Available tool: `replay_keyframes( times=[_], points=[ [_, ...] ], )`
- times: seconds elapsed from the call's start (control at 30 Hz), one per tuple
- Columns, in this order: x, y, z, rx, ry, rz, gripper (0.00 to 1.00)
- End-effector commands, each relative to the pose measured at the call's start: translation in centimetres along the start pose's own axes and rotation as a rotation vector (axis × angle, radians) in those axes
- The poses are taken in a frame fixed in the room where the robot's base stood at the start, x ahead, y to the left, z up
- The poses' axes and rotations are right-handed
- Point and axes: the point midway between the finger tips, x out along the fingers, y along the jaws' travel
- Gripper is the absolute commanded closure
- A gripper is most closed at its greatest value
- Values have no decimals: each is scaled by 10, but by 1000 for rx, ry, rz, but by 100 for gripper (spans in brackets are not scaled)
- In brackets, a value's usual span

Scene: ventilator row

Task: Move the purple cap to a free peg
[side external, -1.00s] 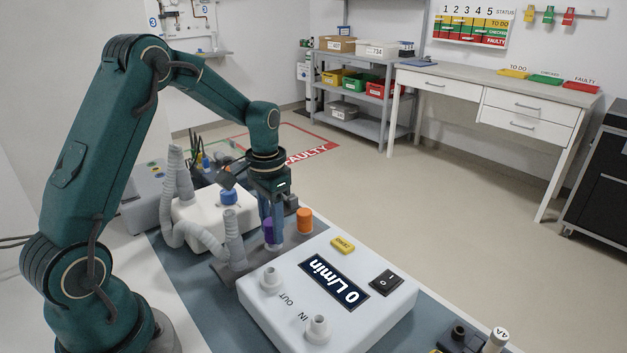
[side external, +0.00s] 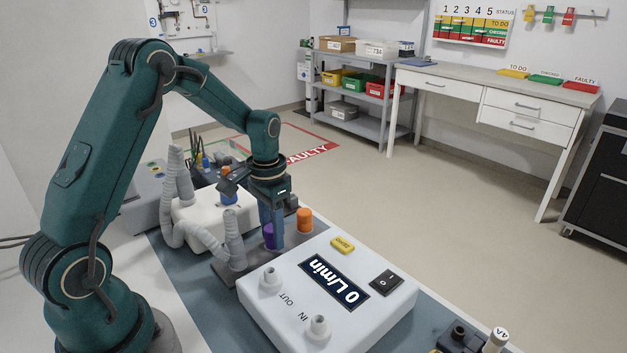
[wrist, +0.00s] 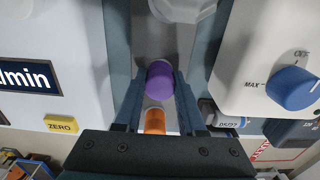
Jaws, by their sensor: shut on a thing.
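The purple cap (side external: 269,236) is between the fingers of my gripper (side external: 272,238), low over the dark grey rack (side external: 224,270). In the wrist view the purple cap (wrist: 160,80) sits between the two fingertips (wrist: 160,84), which are shut on it. The cap's underside and any peg below it are hidden, so I cannot tell whether it is seated or just above. An orange cap (side external: 304,219) stands to its right on the rack, apart from it, and shows in the wrist view (wrist: 155,121) nearer the gripper body.
A white flow meter box (side external: 328,290) stands close in front of the rack. A white unit with a blue knob (side external: 229,197) stands behind. A grey corrugated hose (side external: 172,215) runs to the rack's left, with its end (side external: 235,240) upright beside my gripper.

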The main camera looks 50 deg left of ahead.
Motion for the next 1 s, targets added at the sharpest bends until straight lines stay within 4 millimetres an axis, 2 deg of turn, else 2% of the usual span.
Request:
replay_keyframes(
  times=[0.13,0.17,0.23,0.57,1.0],
  points=[
    [0,0,0,0,0,-1,100],
    [0,0,0,0,0,-1,53],
    [0,0,0,0,0,-1,26],
    [-2,0,0,0,1,-1,26],
    [-51,2,-2,8,8,-4,26]
  ],
)
